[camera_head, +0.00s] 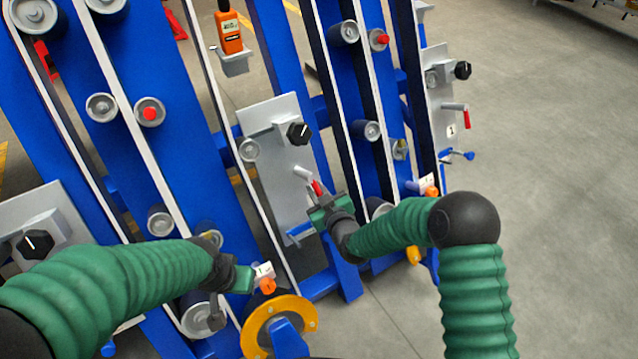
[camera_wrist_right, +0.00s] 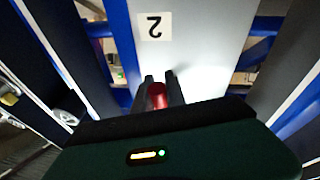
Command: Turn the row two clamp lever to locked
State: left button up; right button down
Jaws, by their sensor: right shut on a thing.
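The row two clamp lever (camera_head: 303,173) is a grey shaft with a red grip, on a pale grey plate (camera_head: 283,212) in the middle of the head view. It slopes down to the right there. My right gripper (camera_head: 320,196) is at its red end. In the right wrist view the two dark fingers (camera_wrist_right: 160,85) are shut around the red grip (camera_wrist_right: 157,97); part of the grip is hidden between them. A label "2" (camera_wrist_right: 155,26) shows upside down on the plate. My left gripper (camera_head: 247,279) is at the lower left, near a white tag; its fingers are not clear.
A black knob (camera_head: 299,133) sits above the lever and a blue handle (camera_head: 299,234) below it. Blue frames with rollers and belts flank the plate. Another red lever (camera_head: 466,118) is on the plate marked 1. An orange meter (camera_head: 229,32) stands behind. Floor at right is clear.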

jog(key=shift+s+a+f+m+p, duration=0.25)
jog(key=shift+m+p, duration=0.2)
jog(key=shift+m, duration=0.45)
jog(key=shift+s+h, duration=0.1)
jog(key=shift+h, duration=0.2)
jog(key=c, duration=1.4)
grip_release()
jog(key=shift+r, duration=0.1)
jog(key=shift+o, duration=0.2)
jog(key=shift+r, duration=0.1)
jog(key=p+v, duration=0.5)
jog(key=v, duration=1.1)
jog(key=shift+s+d, duration=0.2)
jog(key=shift+s, duration=0.05)
jog(key=shift+d, duration=0.1)
